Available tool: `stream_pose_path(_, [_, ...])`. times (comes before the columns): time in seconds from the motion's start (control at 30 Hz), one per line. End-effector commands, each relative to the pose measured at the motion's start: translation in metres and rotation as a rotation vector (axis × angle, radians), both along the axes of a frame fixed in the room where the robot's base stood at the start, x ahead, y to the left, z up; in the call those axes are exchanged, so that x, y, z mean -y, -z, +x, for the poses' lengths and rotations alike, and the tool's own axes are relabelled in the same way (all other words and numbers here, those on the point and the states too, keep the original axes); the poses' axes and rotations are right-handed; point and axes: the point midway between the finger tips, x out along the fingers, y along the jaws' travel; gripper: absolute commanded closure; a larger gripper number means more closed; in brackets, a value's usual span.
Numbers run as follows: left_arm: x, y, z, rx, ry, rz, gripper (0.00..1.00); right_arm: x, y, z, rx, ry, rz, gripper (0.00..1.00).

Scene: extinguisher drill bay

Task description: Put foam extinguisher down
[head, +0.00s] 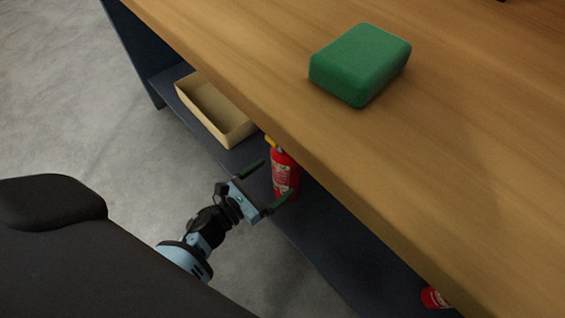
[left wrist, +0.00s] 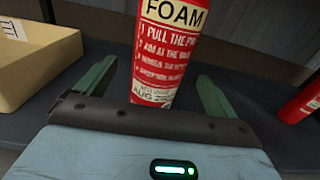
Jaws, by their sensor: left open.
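The foam extinguisher (head: 285,175) is a red cylinder with a white printed label and a yellow part at its top. It stands upright on the dark lower shelf under the wooden bench top. In the left wrist view the foam extinguisher (left wrist: 172,50) shows its "FOAM" label, and its top is cut off by the frame. My left gripper (head: 271,181) is open, with its two green fingers apart in front of the extinguisher. In the left wrist view the fingers of my left gripper (left wrist: 155,90) lie to either side of the extinguisher's lower part, with gaps visible. My right gripper is not in view.
A tan open box (head: 213,112) sits on the dark shelf (head: 305,235), left of the extinguisher. A second red extinguisher (head: 434,298) is farther right along the shelf. A green block (head: 360,62) lies on the wooden bench top (head: 460,130), whose front edge overhangs the shelf.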

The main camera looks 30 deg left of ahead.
Motion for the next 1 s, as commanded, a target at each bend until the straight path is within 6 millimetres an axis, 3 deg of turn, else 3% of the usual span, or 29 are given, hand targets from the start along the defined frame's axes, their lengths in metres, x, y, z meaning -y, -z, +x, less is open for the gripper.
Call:
stream_pose_path(0.1, [-0.008,-0.001,-0.023,-0.002,-0.001,0.001,0.06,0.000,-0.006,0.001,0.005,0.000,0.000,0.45])
stream_pose_path(0.33, [-0.019,0.000,-0.051,-0.001,-0.001,0.001,0.06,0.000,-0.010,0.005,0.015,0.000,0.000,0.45])
stream_pose_path(1.0, [-0.021,0.000,-0.058,0.000,0.000,0.001,0.06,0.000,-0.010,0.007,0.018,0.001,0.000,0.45])
